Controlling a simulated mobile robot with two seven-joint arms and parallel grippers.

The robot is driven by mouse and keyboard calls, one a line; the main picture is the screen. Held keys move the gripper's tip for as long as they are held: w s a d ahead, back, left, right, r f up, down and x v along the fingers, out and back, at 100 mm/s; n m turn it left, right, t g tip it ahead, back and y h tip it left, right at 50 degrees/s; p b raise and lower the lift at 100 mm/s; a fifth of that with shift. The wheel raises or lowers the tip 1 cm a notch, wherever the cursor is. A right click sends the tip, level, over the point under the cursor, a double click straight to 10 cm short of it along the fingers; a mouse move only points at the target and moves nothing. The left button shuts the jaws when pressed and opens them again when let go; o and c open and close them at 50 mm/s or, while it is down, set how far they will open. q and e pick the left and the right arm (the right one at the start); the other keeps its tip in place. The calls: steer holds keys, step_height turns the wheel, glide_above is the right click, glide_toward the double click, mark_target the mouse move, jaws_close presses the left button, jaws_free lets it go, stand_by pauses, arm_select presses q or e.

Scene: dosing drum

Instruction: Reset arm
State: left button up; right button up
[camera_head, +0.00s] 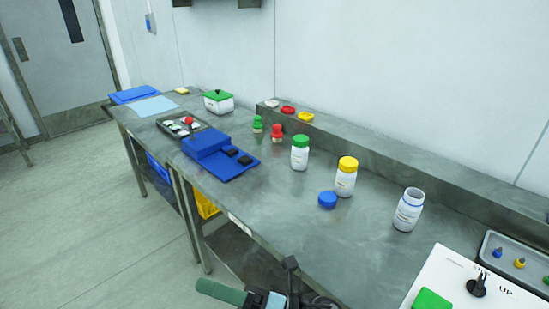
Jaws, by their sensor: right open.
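My right gripper (292,288) shows at the bottom middle of the head view, partly cut off by the frame's lower edge. It is open, in front of the steel bench's near edge and apart from the bottles. My left gripper is not in view. On the bench (285,215) stand a green-capped white bottle (300,158), a yellow-capped white bottle (345,182) and an uncapped white bottle (408,213). A blue cap (327,200) lies on the bench between the last two, nearer the front.
A blue stand (215,155), a dark tray of small items (180,124) and a green-lidded box (218,103) occupy the bench's far left part. A white panel (470,280) and a grey tray (515,262) are at the lower right. Open floor (80,220) lies left.

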steer(key=w+d+f+m+t+h, duration=0.2)
steer(key=d+f+m+t+h, duration=1.25)
steer(key=m, duration=1.15)
steer(key=s+d+f+m+g+h, duration=0.2)
steer(key=s+d+f+m+g, duration=0.2)
steer(key=s+f, duration=0.5)
steer(key=s+d+f+m+g+h, duration=0.3)
steer(key=s+d+f+m+g, duration=0.2)
steer(key=s+d+f+m, duration=0.2)
steer(key=s+d+f, duration=0.2)
steer(key=d+f, duration=0.2)
steer(key=shift+s+d+m+h, duration=0.2)
steer(key=shift+s+m+h, duration=0.15)
steer(key=shift+s+m, duration=0.05)
